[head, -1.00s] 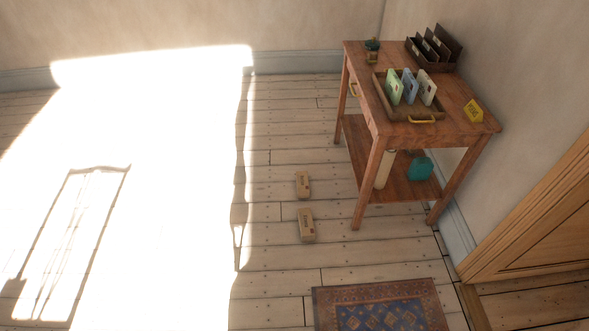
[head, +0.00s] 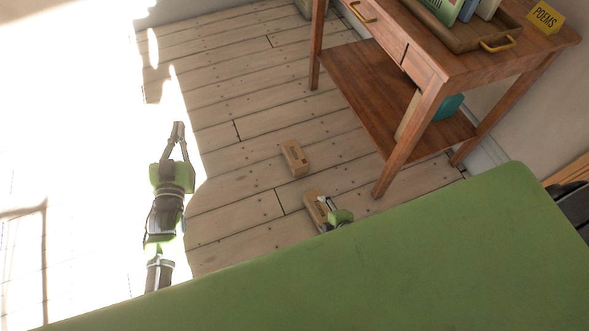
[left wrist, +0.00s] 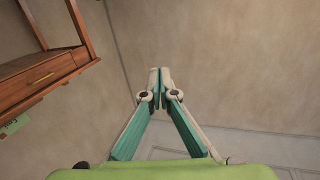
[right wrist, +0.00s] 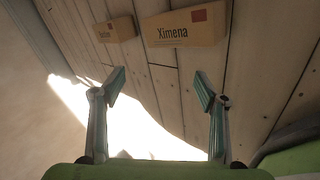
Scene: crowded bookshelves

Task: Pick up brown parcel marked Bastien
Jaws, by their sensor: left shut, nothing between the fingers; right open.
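Two brown parcels lie on the plank floor. In the head view one parcel (head: 295,157) lies farther off, and a second parcel (head: 315,208) is nearer and partly behind my right gripper (head: 326,203). In the right wrist view the larger-looking parcel (right wrist: 186,26) reads Ximena; the smaller one (right wrist: 115,30) has a small label that looks like Bastien. My right gripper (right wrist: 160,88) is open and empty, with both parcels beyond its fingertips. My left gripper (head: 179,128) is shut and empty above the sunlit floor; its fingers meet in the left wrist view (left wrist: 160,75).
A wooden table (head: 440,65) with a lower shelf stands right of the parcels. It bears a tray (head: 465,38) and a yellow POEMS block (head: 545,18). My green body covers the lower right of the head view. Floor left of the parcels is clear.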

